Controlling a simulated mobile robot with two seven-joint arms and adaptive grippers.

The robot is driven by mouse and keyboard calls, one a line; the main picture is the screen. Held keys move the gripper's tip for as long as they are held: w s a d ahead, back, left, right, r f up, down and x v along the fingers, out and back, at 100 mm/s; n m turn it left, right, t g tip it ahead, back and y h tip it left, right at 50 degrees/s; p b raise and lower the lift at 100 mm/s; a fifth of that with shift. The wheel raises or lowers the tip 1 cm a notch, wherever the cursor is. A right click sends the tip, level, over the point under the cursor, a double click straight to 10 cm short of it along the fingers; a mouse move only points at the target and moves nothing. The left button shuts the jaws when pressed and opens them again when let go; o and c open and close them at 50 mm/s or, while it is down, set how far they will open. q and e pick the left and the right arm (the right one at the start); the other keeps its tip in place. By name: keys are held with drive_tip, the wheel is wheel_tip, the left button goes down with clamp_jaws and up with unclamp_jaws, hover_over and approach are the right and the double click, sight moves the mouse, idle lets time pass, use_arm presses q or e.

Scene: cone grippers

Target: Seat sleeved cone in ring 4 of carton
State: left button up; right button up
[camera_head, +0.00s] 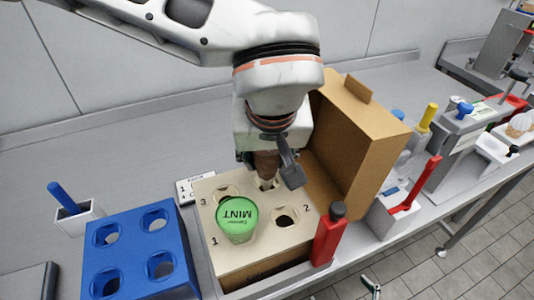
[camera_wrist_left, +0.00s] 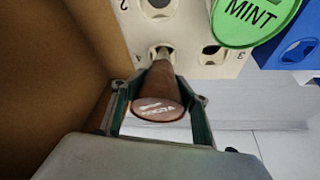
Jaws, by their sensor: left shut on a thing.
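My left gripper (camera_head: 268,165) is shut on a brown sleeved cone (camera_head: 264,160), held tip down over ring 4 (camera_head: 268,184) of the carton insert (camera_head: 258,246). In the left wrist view the cone's round brown lid (camera_wrist_left: 158,108) faces the camera, between the gripper's green-padded fingers (camera_wrist_left: 160,115). The cone's narrow end meets the hole of ring 4 (camera_wrist_left: 153,50); how deep it goes I cannot tell. A green-lidded mint cone (camera_head: 237,216) stands in ring 1. Rings 2 (camera_head: 286,216) and 3 (camera_head: 228,191) are empty. A small green and grey piece at the bottom edge may be my right gripper (camera_head: 371,285).
The carton's open cardboard lid (camera_head: 358,140) rises close beside the gripper on the right. A blue rack (camera_head: 135,250) with empty holes stands left.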

sight(269, 157)
use_arm(q)
drive_tip(key=shift+f+b, duration=0.3)
drive_tip(key=shift+f, duration=0.15)
use_arm(e)
drive_tip(key=shift+s+f, duration=0.2)
drive_tip(key=shift+f, duration=0.3)
use_arm(q)
drive_tip(key=shift+s+f+b, duration=0.1)
drive_tip(key=shift+f+b, duration=0.65)
drive_tip(key=shift+f, duration=0.55)
use_arm(e)
drive_tip(key=shift+s+f, duration=0.2)
drive_tip(key=shift+f, duration=0.3)
drive_tip(key=shift+s+f, duration=0.15)
drive_tip(key=shift+f, duration=0.35)
use_arm(q)
drive_tip(key=o, duration=1.6)
drive_tip(key=shift+c, duration=0.2)
use_arm(e)
drive_tip(key=shift+d, duration=0.1)
use_arm(q)
drive_tip(key=v, duration=1.1)
drive_tip(key=shift+r, duration=0.15)
drive_tip(key=shift+s+r, duration=0.25)
drive_tip(key=shift+r, duration=0.1)
